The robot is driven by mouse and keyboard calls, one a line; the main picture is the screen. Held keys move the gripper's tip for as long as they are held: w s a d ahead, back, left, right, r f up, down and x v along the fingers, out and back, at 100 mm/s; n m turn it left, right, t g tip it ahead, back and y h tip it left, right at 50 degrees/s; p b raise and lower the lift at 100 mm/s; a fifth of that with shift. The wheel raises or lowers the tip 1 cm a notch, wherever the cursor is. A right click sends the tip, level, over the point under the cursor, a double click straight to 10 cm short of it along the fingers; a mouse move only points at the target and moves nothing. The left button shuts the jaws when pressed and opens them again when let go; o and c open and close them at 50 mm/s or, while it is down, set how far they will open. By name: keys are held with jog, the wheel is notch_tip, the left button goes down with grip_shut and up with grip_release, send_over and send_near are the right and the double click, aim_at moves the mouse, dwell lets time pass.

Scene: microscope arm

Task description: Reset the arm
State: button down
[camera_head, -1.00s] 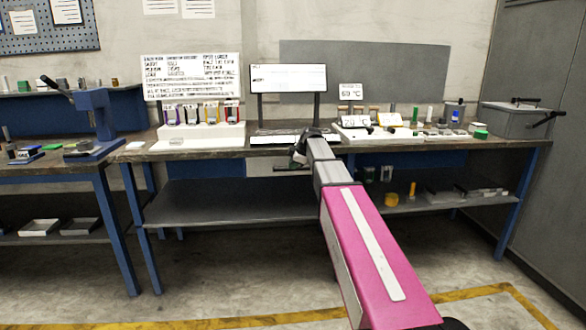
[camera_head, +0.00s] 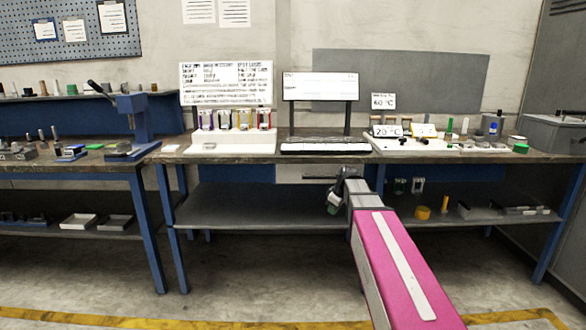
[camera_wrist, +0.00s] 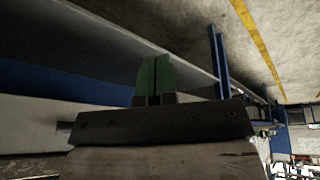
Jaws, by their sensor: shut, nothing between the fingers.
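My arm (camera_head: 395,262), with a pink cover, reaches forward toward the middle workbench (camera_head: 225,158). Its end hangs lower than the bench top, in front of the lower shelf. My gripper (camera_head: 331,207) is small and partly hidden by my wrist in the head view. In the wrist view its two green fingers (camera_wrist: 155,72) are together with nothing between them. No object is in its grasp. The wrist view is tilted and shows the dark gripper body below the fingers.
The bench holds a white rack with coloured items (camera_head: 233,143), a display board (camera_head: 320,86), small signs (camera_head: 383,101) and several bottles. A blue press (camera_head: 134,118) stands on the left bench. The lower shelf (camera_head: 258,212) is mostly bare at left. Floor in front is open.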

jog(key=s+d+f+m+g+h, duration=0.1)
jog(key=s+f+m, duration=0.4)
jog(key=s+f, duration=0.4)
jog(key=s+d+f+m+g+h, duration=0.1)
jog(key=s+f+m+g, duration=0.1)
jog(key=s+f+m, duration=0.3)
jog(key=s+f, duration=0.4)
jog(key=s, duration=0.5)
jog(key=shift+s+f+h, duration=0.15)
jog(key=shift+f+h, duration=0.15)
jog(key=shift+f, duration=0.1)
